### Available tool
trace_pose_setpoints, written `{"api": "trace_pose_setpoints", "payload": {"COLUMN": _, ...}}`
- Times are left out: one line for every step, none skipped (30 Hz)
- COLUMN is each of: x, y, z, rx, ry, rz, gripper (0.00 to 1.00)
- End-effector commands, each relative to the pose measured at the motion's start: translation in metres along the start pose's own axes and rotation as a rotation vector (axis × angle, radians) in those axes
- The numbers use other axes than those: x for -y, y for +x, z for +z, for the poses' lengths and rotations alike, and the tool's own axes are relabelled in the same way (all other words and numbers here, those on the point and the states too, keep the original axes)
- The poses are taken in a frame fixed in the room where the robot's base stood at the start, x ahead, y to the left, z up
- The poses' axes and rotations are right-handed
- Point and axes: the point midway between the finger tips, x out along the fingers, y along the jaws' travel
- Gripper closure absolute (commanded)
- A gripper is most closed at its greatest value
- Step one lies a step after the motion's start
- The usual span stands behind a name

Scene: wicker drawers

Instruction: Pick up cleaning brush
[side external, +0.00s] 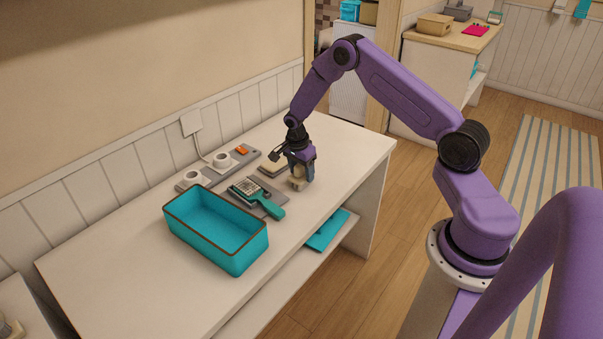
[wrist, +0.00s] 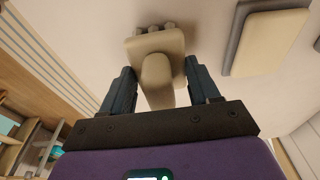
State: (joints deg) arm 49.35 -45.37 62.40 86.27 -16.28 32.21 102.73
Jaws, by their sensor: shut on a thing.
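My gripper (side external: 300,176) is low over the right part of the white table, shut on a beige thing (side external: 297,184). In the wrist view this beige thing (wrist: 156,48) has a broad flat body, a rounded handle-like part between my fingers (wrist: 158,72), and several small knobs at its far end. It may be the cleaning brush, but no bristles show clearly. I cannot tell whether it touches the table.
A teal open bin (side external: 215,228) stands at the table's front left and looks empty. A beige and grey flat pad (side external: 272,168) lies just left of my gripper. The table's right end is clear.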

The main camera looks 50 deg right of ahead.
Motion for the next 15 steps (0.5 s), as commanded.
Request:
{"api": "trace_pose_setpoints", "payload": {"x": 0.001, "y": -0.005, "z": -0.001, "rx": 0.000, "ry": 0.001, "rz": -0.002, "gripper": 0.70}}
{"api": "trace_pose_setpoints", "payload": {"x": 0.001, "y": -0.007, "z": -0.001, "rx": 0.000, "ry": 0.001, "rz": -0.003, "gripper": 0.70}}
{"api": "trace_pose_setpoints", "payload": {"x": 0.001, "y": -0.012, "z": -0.002, "rx": 0.000, "ry": 0.001, "rz": -0.002, "gripper": 0.70}}
{"api": "trace_pose_setpoints", "payload": {"x": 0.001, "y": -0.016, "z": -0.003, "rx": 0.000, "ry": 0.001, "rz": -0.002, "gripper": 0.70}}
{"api": "trace_pose_setpoints", "payload": {"x": 0.001, "y": -0.021, "z": -0.003, "rx": 0.000, "ry": 0.001, "rz": -0.003, "gripper": 0.70}}
{"api": "trace_pose_setpoints", "payload": {"x": 0.001, "y": -0.027, "z": -0.004, "rx": 0.000, "ry": 0.001, "rz": -0.004, "gripper": 0.70}}
{"api": "trace_pose_setpoints", "payload": {"x": -0.003, "y": -0.031, "z": -0.003, "rx": 0.000, "ry": 0.000, "rz": -0.003, "gripper": 0.70}}
{"api": "trace_pose_setpoints", "payload": {"x": -0.006, "y": -0.035, "z": -0.003, "rx": 0.000, "ry": -0.001, "rz": -0.002, "gripper": 0.70}}
{"api": "trace_pose_setpoints", "payload": {"x": -0.012, "y": -0.042, "z": -0.003, "rx": 0.000, "ry": -0.001, "rz": -0.002, "gripper": 0.70}}
{"api": "trace_pose_setpoints", "payload": {"x": -0.016, "y": -0.047, "z": -0.002, "rx": 0.000, "ry": -0.001, "rz": -0.002, "gripper": 0.70}}
{"api": "trace_pose_setpoints", "payload": {"x": -0.021, "y": -0.053, "z": -0.002, "rx": 0.000, "ry": -0.001, "rz": -0.002, "gripper": 0.70}}
{"api": "trace_pose_setpoints", "payload": {"x": -0.026, "y": -0.060, "z": -0.002, "rx": 0.000, "ry": -0.001, "rz": -0.003, "gripper": 0.70}}
{"api": "trace_pose_setpoints", "payload": {"x": -0.030, "y": -0.065, "z": -0.001, "rx": 0.000, "ry": -0.001, "rz": -0.003, "gripper": 0.70}}
{"api": "trace_pose_setpoints", "payload": {"x": -0.035, "y": -0.070, "z": -0.001, "rx": 0.000, "ry": -0.001, "rz": -0.002, "gripper": 0.70}}
{"api": "trace_pose_setpoints", "payload": {"x": -0.040, "y": -0.078, "z": -0.001, "rx": 0.000, "ry": -0.001, "rz": -0.003, "gripper": 0.70}}
